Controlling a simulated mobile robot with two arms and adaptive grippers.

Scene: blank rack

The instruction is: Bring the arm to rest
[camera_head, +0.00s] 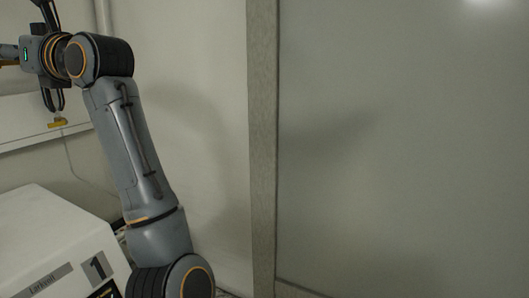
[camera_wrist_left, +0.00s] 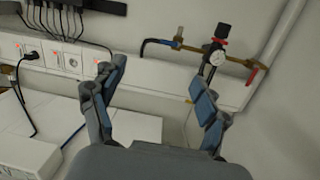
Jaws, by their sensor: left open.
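My left arm (camera_head: 130,140) rises from the bottom of the head view and bends toward the upper left, where its wrist (camera_head: 45,55) reaches the picture edge. I cannot make out the fingers clearly there. In the left wrist view my left gripper (camera_wrist_left: 160,92) is open, its two blue-grey fingers spread wide with nothing between them. The fingers point toward a wall with sockets and a pipe fitting. My right gripper is not in view.
A white box-shaped device (camera_head: 45,235) marked 1 stands at the lower left, close to my arm. A wall trunking holds sockets (camera_wrist_left: 72,62) with plugged cables. A valve with a gauge (camera_wrist_left: 215,52) sits on the wall. A grey-framed panel (camera_head: 400,150) fills the right.

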